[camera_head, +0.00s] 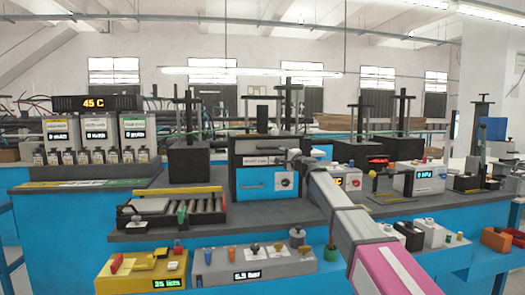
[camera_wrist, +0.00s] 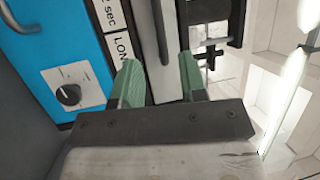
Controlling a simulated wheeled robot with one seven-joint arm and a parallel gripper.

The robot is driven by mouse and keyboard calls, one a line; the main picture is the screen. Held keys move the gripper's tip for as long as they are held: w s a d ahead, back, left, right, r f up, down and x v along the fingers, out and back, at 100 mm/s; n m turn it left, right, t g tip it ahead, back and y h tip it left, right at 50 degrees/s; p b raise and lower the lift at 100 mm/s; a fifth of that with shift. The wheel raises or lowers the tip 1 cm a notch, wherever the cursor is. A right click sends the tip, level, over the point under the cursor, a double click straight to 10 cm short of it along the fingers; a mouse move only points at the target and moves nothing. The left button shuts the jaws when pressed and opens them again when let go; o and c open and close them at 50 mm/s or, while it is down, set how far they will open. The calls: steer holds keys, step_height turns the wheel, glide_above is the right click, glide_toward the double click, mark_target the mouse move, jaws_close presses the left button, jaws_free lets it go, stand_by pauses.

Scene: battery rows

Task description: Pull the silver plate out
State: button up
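My gripper (camera_wrist: 160,75) has green fingers and is open. The fingertips stand at the upper right front of the boxy machine (camera_head: 238,160), which also shows in the wrist view (camera_wrist: 75,35). A light silver-grey flat piece (camera_wrist: 146,45), which looks like the silver plate, shows between and beyond the fingers, with a thin dark bar (camera_wrist: 161,30) along it. I cannot tell whether the fingers touch it.
The machine's blue door (camera_head: 265,182) has a knob (camera_head: 286,183) and a label strip above it. A roller tray (camera_head: 170,208) stands left on the dark bench (camera_head: 270,212). A white gauge box (camera_head: 425,178) stands to the right. Several small devices line the front shelf.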

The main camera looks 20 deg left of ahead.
mark_target(270, 148)
steer(key=x, duration=1)
steer(key=shift+w+a, duration=0.2)
steer(key=shift+a, duration=0.05)
jaws_close()
